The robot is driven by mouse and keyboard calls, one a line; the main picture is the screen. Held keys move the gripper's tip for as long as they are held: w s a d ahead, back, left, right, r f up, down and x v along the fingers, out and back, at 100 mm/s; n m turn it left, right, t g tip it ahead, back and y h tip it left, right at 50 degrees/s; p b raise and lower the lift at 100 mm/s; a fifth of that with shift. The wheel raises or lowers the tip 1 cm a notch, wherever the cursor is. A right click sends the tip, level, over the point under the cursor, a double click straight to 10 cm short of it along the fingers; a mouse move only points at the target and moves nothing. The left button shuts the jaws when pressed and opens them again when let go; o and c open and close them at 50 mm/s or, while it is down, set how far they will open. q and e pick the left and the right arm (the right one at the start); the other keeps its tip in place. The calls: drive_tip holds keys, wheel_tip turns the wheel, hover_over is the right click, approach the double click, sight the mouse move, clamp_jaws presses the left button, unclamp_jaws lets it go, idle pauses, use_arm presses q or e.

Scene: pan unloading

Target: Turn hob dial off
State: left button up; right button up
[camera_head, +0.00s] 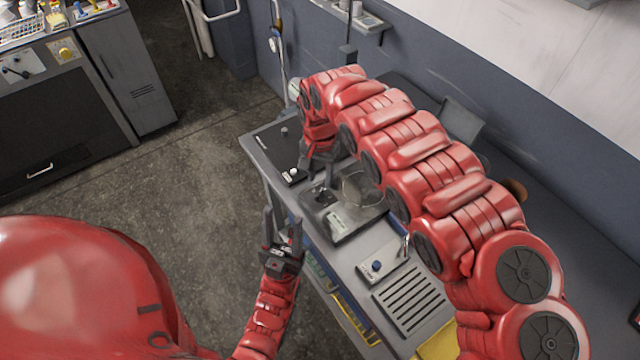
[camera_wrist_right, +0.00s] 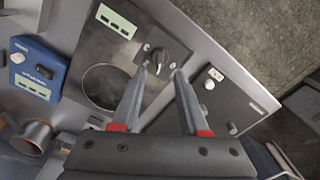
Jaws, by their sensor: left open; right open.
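The dark hob (camera_head: 345,236) sits on the grey bench below my right arm. Its round plate (camera_wrist_right: 104,88) and black dial (camera_wrist_right: 158,60) show in the right wrist view. The dial has a pale pointer mark. My right gripper (camera_wrist_right: 161,71) is open, with its fingertips near the dial, one on each side of it in the picture. Whether they touch it I cannot tell. In the head view my right gripper (camera_head: 318,170) points down over the hob's far end. My left gripper (camera_head: 283,222) is open and empty in front of the bench.
The floor at left is clear.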

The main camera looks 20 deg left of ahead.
sight(320, 192)
drive_tip(key=shift+f+p, duration=0.6)
drive_tip(key=shift+f, duration=2.3)
clamp_jaws()
